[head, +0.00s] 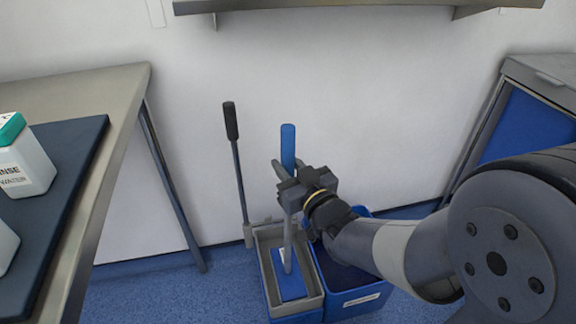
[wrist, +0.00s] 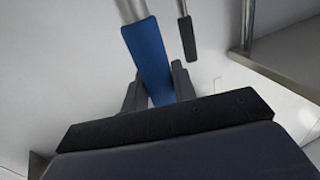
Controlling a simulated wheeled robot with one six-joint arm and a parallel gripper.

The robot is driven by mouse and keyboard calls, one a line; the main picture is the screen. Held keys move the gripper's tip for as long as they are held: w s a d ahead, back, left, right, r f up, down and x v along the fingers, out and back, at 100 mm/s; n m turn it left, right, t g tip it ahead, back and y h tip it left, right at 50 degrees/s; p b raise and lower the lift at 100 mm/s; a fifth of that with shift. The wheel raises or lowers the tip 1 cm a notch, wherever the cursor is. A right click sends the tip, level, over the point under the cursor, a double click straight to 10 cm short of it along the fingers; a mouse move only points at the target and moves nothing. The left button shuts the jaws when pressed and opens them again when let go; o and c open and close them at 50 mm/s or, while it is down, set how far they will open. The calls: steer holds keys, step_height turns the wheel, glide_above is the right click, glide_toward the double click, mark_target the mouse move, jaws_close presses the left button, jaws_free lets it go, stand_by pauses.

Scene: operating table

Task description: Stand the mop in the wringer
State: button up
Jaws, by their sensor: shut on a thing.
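The mop has a blue grip (head: 288,140), a grey pole (head: 288,240) and a flat blue head (head: 291,287). It stands nearly upright. Its head shows within the rim of the grey wringer (head: 263,250); I cannot tell whether it touches the bottom. My gripper (head: 288,172) is shut on the mop's handle at the blue grip. In the wrist view, the blue grip (wrist: 147,48) passes between my gripper's fingers (wrist: 157,88). The wringer's lever with its black handle (head: 231,122) rises at the left and also shows in the wrist view (wrist: 187,38).
A blue bucket (head: 350,300) with a white label adjoins the wringer on the right. A steel table (head: 125,85) with a dark mat (head: 75,150) and white bottles (head: 28,165) stands at left. A steel shelf (head: 350,3) hangs above. A steel unit (head: 535,75) stands at right.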

steer(key=shift+f+b, duration=0.8)
steer(key=shift+b, duration=0.3)
stand_by(0.7)
steer(key=o, duration=1.1)
steer(key=shift+f, duration=0.1)
steer(key=shift+s+d, duration=0.1)
steer(key=shift+p+v, duration=1.3)
steer(key=shift+v, duration=4)
